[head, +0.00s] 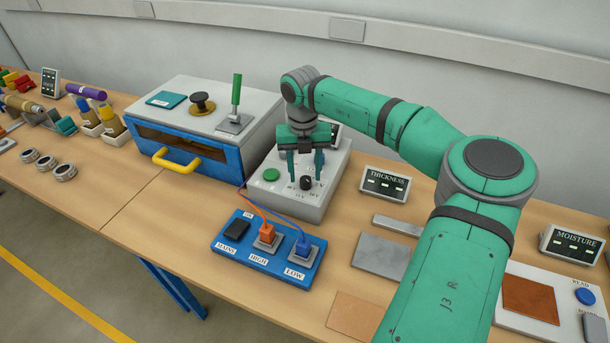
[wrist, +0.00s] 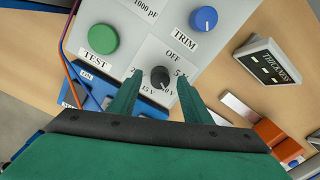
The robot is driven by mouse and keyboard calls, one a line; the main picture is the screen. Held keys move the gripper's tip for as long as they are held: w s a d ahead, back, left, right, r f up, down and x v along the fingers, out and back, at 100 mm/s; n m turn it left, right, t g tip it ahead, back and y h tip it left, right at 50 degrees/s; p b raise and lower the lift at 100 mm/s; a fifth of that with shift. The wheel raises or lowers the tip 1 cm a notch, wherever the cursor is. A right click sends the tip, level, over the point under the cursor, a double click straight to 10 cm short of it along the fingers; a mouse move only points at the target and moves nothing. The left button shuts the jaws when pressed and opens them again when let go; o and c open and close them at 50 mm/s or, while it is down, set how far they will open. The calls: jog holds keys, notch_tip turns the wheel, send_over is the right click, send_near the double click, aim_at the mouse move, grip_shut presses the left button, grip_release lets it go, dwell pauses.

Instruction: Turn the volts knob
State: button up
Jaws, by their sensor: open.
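The volts knob (wrist: 159,77) is a small black knob on a light grey box, ringed by labels that include OFF and 15 V. It also shows in the head view (head: 306,182), on the front part of the box (head: 318,200). My gripper (wrist: 158,78) is open, with its two green fingers on either side of the knob in the wrist view. In the head view my gripper (head: 305,172) points down over the knob. I cannot tell whether the fingers touch it. Part of the box's label area is hidden behind the fingers.
On the same box are a green TEST button (wrist: 104,39) and a blue TRIM knob (wrist: 204,19). A blue MAINS/HIGH/LOW panel (head: 262,264) with plugged leads lies in front. A blue-and-grey cabinet (head: 200,125) stands left, a THICKNESS display (head: 385,185) right.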

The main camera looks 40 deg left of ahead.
aim_at(304, 178)
notch_tip(304, 178, up, 9)
dwell(0.3)
jog(key=shift+s+a, duration=0.1)
dwell(0.4)
